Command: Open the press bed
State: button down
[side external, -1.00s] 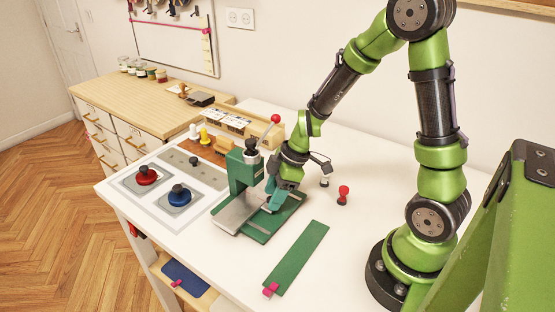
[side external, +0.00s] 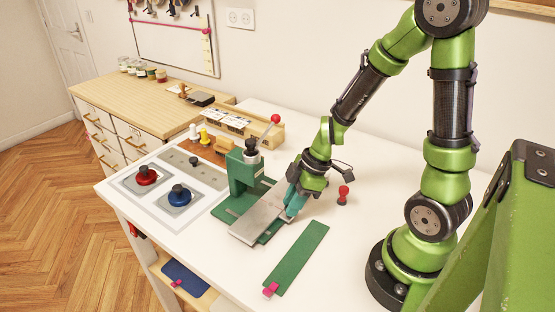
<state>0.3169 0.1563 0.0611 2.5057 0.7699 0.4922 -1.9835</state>
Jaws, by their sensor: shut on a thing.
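The green press (side external: 243,172) stands on the white table, with a red-knobbed lever (side external: 275,119) at its top. Its grey metal bed (side external: 257,220) is slid out to the right of the press column, over the green base (side external: 226,212). My gripper (side external: 291,209) is at the right end of the bed, shut on its edge or handle. The fingertips partly hide that contact.
A green strip with a pink tab (side external: 297,258) lies in front of the gripper. A red-topped stamp (side external: 343,195) stands just right of it. Red (side external: 146,175) and blue (side external: 179,195) knobs sit at left. A wooden organizer (side external: 228,123) stands behind.

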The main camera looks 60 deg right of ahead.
jog(key=shift+s, duration=0.6)
jog(key=c, duration=0.9)
grip_release()
jog(key=shift+r, duration=0.1)
jog(key=v, duration=1.6)
jog(key=shift+s+d+r, duration=0.1)
jog(key=shift+r, duration=0.25)
